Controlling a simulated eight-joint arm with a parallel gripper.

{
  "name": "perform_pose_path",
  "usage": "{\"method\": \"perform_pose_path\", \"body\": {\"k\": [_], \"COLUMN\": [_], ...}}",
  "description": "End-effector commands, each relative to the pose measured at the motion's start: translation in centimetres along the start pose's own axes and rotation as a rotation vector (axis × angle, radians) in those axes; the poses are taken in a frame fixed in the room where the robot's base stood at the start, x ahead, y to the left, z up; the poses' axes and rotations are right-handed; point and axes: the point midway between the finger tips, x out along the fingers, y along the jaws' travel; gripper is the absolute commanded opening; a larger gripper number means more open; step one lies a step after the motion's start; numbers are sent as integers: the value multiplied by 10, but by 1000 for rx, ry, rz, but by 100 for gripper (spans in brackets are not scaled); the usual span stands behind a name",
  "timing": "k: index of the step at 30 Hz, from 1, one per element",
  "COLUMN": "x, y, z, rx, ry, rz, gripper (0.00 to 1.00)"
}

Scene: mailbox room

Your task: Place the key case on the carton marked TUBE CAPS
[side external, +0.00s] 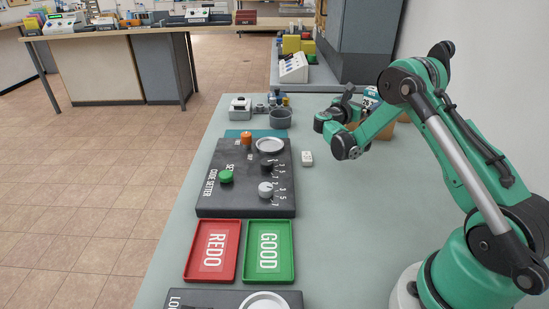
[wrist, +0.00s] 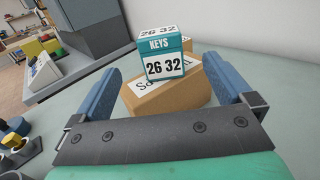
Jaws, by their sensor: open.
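The key case (wrist: 165,62) is a teal and white box marked KEYS and 26 32. In the wrist view it appears to stand upright on a tan carton (wrist: 165,102). In the side view my wrist partly covers the key case (side external: 369,102) and carton (side external: 403,118).
A black code setter panel (side external: 240,180), a white block (side external: 307,158), a red REDO tray (side external: 213,250) and a green GOOD tray (side external: 269,250) are on the bench. The bench's right middle is clear.

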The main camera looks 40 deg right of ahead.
Motion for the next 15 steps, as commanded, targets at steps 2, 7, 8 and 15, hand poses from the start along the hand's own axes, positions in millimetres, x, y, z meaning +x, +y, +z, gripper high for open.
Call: {"method": "perform_pose_path", "body": {"k": [2, 7, 8, 15], "x": [-18, -41, -44, -65], "y": [1, 1, 0, 7], "z": [0, 0, 0, 15], "rx": [0, -1, 0, 194], "ry": [0, 0, 0, 148], "rz": [4, 2, 2, 50], "gripper": [99, 99, 99, 99]}}
